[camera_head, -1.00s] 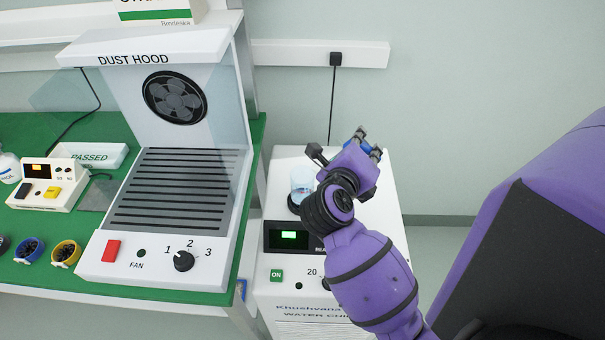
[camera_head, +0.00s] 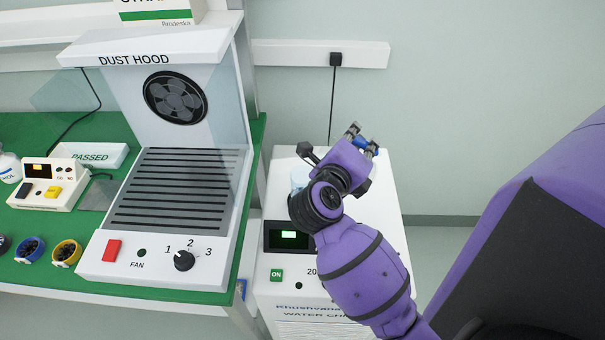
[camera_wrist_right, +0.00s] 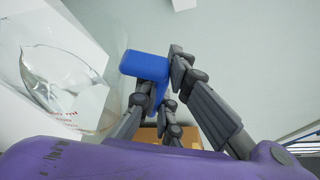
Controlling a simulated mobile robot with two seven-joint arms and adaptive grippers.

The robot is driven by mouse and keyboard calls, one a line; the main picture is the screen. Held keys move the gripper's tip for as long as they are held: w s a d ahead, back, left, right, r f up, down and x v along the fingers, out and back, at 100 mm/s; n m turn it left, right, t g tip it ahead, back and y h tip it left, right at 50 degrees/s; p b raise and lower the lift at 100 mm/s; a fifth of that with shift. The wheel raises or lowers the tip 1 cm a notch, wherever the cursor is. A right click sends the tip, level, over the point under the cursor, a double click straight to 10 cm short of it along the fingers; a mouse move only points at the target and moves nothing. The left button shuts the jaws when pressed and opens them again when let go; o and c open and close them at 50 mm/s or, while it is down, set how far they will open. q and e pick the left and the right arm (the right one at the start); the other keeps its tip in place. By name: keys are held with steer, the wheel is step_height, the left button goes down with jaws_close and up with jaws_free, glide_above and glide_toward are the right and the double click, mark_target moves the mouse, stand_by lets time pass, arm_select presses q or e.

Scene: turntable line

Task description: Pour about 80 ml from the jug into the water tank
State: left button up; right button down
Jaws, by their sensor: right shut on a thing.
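My right gripper (camera_head: 362,140) is above the white water chiller (camera_head: 387,205), shut on the blue handle (camera_wrist_right: 145,66) of the jug. In the right wrist view, the clear jug (camera_wrist_right: 62,82) is left of the fingers, with small red marks and a curved liquid outline inside. How far it is tilted I cannot tell. In the head view, a pale blue clear vessel (camera_head: 298,177), apparently the water tank, shows on the chiller top, mostly hidden by my wrist. No stream of water can be made out. My left gripper is out of view.
The dust hood (camera_head: 135,245) stands on the green bench (camera_head: 253,160) left of the chiller. The chiller front has a lit green display (camera_head: 288,234) and an ON button (camera_head: 276,274). A cable runs down the wall behind. Bare floor lies right of the chiller.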

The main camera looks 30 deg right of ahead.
steer(key=shift+w+a+r+n, duration=0.15)
steer(key=shift+a+r+n, duration=0.05)
steer(key=shift+r+n, duration=0.15)
steer(key=shift+w+a+r+h, duration=0.2)
steer(key=shift+a+h, duration=0.05)
steer(key=shift+h, duration=0.05)
stand_by(0.9)
steer(key=shift+w+a+r+n, duration=0.15)
steer(key=shift+a+r+n, duration=0.1)
steer(key=shift+n, duration=0.2)
stand_by(0.6)
steer(key=shift+w+a+r, duration=0.15)
stand_by(0.6)
steer(key=shift+w+a+r+n+h, duration=0.1)
steer(key=shift+a+n+h, duration=0.05)
steer(key=shift+n+h, duration=0.15)
